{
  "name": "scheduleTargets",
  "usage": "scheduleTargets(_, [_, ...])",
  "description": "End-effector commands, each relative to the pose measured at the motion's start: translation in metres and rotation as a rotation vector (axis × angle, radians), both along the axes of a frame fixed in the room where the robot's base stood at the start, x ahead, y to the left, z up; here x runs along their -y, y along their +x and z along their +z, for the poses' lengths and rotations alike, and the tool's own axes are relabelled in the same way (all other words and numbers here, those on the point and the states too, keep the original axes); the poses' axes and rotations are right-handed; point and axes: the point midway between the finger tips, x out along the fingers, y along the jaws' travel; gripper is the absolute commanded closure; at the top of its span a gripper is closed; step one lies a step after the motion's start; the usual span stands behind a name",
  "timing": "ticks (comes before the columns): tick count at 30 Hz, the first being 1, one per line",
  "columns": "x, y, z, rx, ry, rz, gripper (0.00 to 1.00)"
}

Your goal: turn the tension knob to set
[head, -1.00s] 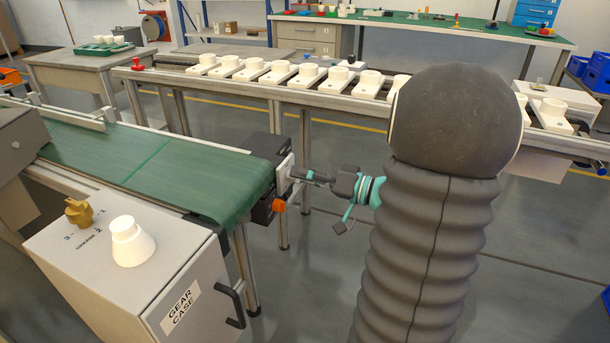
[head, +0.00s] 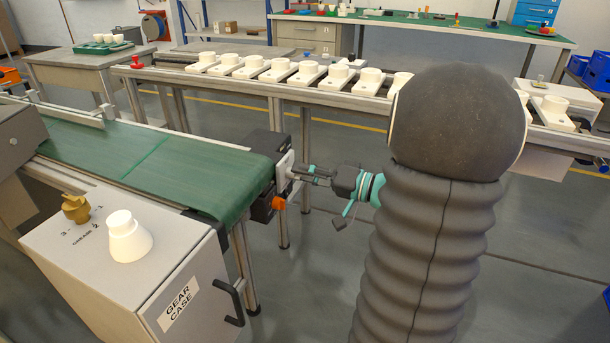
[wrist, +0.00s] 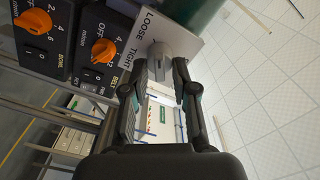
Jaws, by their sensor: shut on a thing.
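The tension knob (wrist: 171,63) is a grey, rounded knob on a white plate (wrist: 148,35) marked LOOSE and TIGHT. In the wrist view my gripper (wrist: 162,75) has a finger on either side of it and is shut on it. The fingertips cover part of the knob, and I cannot read its exact setting. In the head view my gripper (head: 298,172) is at the white plate (head: 285,168) on the end of the green belt conveyor. The knob itself is too small and hidden to make out there.
Two orange dials, one upper left (wrist: 33,21) and one nearer the plate (wrist: 104,50), sit on dark control boxes beside it. The green belt (head: 160,170) runs left. A gear case cabinet (head: 130,270) stands in front.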

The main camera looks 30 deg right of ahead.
Motion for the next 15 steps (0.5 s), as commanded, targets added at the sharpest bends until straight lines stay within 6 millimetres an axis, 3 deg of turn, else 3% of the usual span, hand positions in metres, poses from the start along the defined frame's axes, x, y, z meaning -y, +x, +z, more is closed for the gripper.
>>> scheduleTargets(15, [0.0012, 0.0008, -0.0032, -0.301, 0.386, 0.0, 1.0])
